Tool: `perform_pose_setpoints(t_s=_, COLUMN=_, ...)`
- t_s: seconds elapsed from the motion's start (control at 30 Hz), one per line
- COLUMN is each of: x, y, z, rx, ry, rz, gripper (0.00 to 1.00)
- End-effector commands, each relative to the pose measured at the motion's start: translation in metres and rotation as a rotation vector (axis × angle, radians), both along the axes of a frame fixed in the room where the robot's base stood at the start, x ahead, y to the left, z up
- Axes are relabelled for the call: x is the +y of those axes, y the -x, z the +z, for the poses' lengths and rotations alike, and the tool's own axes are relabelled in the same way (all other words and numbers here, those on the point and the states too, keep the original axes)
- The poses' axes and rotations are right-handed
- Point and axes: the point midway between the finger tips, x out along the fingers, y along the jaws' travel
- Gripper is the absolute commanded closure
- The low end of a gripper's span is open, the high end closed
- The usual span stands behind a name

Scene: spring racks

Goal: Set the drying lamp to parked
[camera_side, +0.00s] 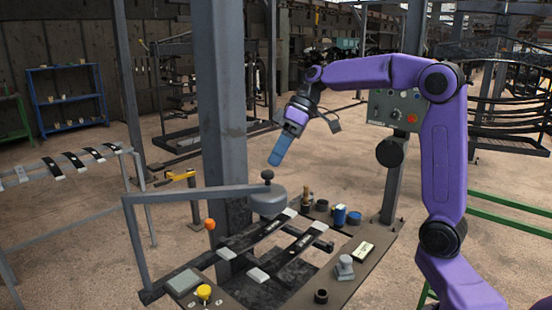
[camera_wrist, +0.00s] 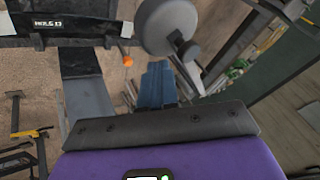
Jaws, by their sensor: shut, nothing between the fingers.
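The drying lamp appears to be the grey round head (camera_side: 268,203) with a black knob on top (camera_side: 267,175). It hangs at the right end of a grey swing arm (camera_side: 200,194) from a post at the left of the bench. The head is over the far end of the spring leaves. In the wrist view the head (camera_wrist: 167,26) and knob (camera_wrist: 190,50) show at the top. My gripper (camera_side: 273,160), with blue fingers, is shut and empty, tilted down just above the knob in the side view. The fingers also show in the wrist view (camera_wrist: 157,85); contact cannot be told.
A thick grey column (camera_side: 220,110) stands behind the lamp. An orange ball (camera_side: 210,224) shows below the swing arm. The bench holds a yellow button (camera_side: 204,292), a blue cylinder (camera_side: 340,216), a grey knob (camera_side: 345,267) and spring leaves (camera_side: 252,240). A control box (camera_side: 396,110) stands behind.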

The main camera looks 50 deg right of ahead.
Motion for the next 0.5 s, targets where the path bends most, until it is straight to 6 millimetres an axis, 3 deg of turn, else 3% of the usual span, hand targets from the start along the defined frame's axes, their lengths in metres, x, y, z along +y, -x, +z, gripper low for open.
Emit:
perform_pose_setpoints(t_s=0.2, x=0.014, y=0.007, z=-0.003, rx=0.001, ry=0.001, rz=0.000, gripper=1.00)
perform_pose_setpoints(t_s=0.5, x=0.016, y=0.007, z=-0.003, rx=0.001, ry=0.000, rz=-0.001, gripper=1.00)
